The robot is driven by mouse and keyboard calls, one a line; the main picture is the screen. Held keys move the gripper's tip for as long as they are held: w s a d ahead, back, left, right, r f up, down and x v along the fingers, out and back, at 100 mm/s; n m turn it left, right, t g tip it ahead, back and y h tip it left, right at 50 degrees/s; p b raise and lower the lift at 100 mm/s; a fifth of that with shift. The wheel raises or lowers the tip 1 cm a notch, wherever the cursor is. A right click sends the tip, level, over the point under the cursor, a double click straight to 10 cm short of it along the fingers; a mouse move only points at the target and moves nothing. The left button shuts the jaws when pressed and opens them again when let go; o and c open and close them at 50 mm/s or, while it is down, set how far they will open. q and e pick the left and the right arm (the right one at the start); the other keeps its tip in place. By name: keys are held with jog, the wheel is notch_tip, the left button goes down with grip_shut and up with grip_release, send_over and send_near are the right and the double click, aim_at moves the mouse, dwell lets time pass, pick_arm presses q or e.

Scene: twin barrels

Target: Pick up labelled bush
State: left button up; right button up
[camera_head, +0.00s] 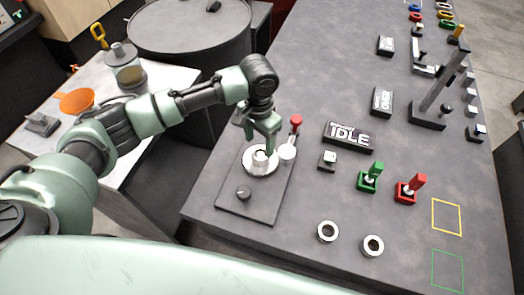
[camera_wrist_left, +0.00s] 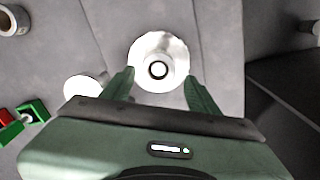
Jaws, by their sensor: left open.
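A small pale ring-shaped bush (camera_head: 261,156) with a dark bore sits upright on a round shiny plate of a dark fixture. It also shows in the left wrist view (camera_wrist_left: 159,70). My left gripper (camera_head: 262,138) is directly above it, pointing down. In the left wrist view the open fingers (camera_wrist_left: 160,78) stand on either side of the bush with gaps, and hold nothing. Two more metal bushes, a left one (camera_head: 328,231) and a right one (camera_head: 372,246), stand on the table's near part. I can read no label on any bush. My right gripper is not in view.
Yellow and green outlined squares mark bare table.

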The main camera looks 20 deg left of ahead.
aim_at(260, 154)
pick_arm(q)
jog(key=shift+s+f, duration=0.15)
jog(key=shift+f, duration=0.8)
jog(key=f, duration=0.2)
jog(key=f+p, duration=0.1)
jog(key=shift+w+d+f, duration=0.1)
jog(key=shift+w+f, duration=0.1)
jog(key=shift+f, duration=0.35)
grip_shut()
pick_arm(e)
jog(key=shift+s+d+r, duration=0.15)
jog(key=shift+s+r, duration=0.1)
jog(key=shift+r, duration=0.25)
